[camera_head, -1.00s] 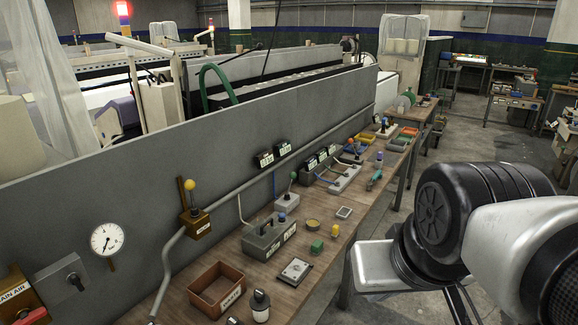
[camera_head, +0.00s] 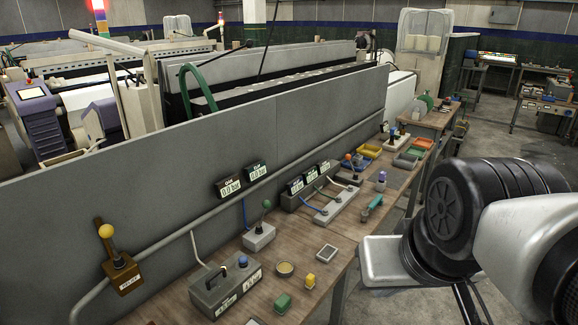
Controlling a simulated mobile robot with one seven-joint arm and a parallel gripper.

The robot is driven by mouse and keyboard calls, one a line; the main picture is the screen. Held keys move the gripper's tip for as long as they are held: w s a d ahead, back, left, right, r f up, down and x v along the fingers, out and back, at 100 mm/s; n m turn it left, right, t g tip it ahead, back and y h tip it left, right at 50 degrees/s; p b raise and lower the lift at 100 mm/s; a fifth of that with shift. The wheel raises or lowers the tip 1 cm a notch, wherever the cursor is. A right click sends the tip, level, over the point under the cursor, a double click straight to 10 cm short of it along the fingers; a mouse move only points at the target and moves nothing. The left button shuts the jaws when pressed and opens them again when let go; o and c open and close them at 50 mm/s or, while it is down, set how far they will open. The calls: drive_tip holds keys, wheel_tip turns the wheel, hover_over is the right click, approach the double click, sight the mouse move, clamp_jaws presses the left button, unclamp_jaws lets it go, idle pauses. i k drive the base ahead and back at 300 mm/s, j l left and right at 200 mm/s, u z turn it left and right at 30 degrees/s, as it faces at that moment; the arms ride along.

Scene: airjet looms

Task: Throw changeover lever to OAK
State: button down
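Several levers are in view, and I cannot tell by its label which is the changeover lever. A green-knobbed lever (camera_head: 265,213) stands on a small grey box (camera_head: 259,238) at the bench's back edge. A yellow-knobbed lever (camera_head: 108,238) leans up and left from a brown box (camera_head: 124,273) on the grey panel at left. Two small displays (camera_head: 228,187) (camera_head: 256,169) on the panel above the green-knobbed lever read 0.0 bar; their name lines are too small to read surely. My arm shows at right; my gripper is out of view.
A grey box with a handle and blue button (camera_head: 228,287) sits on the wooden bench (camera_head: 317,243). A green block (camera_head: 283,303), yellow block (camera_head: 310,281) and round tin (camera_head: 285,268) lie nearby. A grey manifold (camera_head: 343,206) stands farther along. Open floor lies right of the bench.

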sight(266, 204)
drive_tip(key=i+l+u, duration=0.1)
drive_tip(key=i+l, duration=0.95)
drive_tip(key=l, duration=0.15)
